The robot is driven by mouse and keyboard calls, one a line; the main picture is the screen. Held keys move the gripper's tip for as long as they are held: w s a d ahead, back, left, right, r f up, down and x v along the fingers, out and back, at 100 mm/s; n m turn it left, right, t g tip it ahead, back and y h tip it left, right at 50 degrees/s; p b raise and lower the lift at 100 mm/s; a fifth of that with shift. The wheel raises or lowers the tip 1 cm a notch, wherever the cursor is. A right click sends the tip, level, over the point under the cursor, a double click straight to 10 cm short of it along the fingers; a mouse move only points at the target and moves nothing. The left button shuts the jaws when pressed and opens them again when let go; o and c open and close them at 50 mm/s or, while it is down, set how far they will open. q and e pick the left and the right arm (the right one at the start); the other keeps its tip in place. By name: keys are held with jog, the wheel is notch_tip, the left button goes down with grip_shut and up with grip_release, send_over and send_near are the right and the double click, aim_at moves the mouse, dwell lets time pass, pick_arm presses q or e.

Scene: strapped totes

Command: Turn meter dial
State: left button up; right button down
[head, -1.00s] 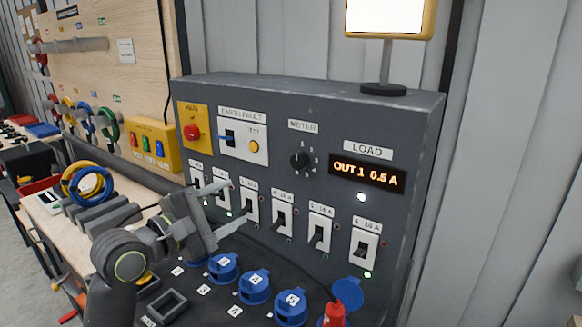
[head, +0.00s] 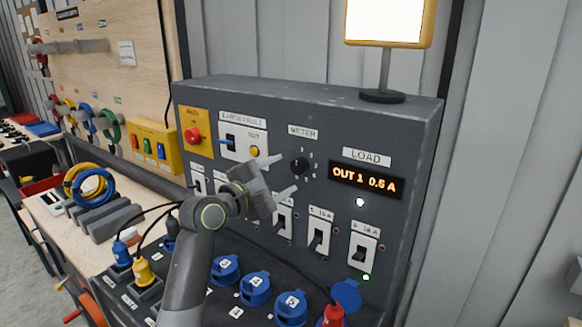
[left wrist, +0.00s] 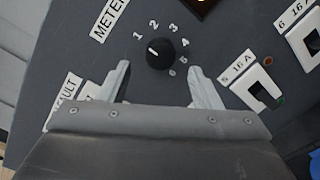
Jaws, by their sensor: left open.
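The meter dial (head: 299,165) is a round black knob with a white pointer mark on the grey panel (head: 420,150), under the METER label (head: 303,132). In the left wrist view the dial (left wrist: 158,52) is ringed by printed numbers, and its mark lies on the side toward 1. My left gripper (head: 288,174) is open and empty. Its fingers point at the panel, a little short of the dial, with the dial ahead of the gap between the fingertips (left wrist: 160,72). They do not appear to touch it. My right gripper is not in view.
An orange display (head: 366,181) reads OUT 1 0.5 A. A row of breaker switches (head: 319,235) runs below the dial. The yellow test button (head: 254,151) is close on the left. Blue sockets (head: 255,288) and a red plug (head: 333,316) sit below.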

aim_at(296, 168)
pick_arm(q)
jog(key=shift+p+x, duration=0.35)
jog(key=shift+x, duration=1.7)
jog(key=shift+c, duration=0.4)
jog(key=c, duration=0.9)
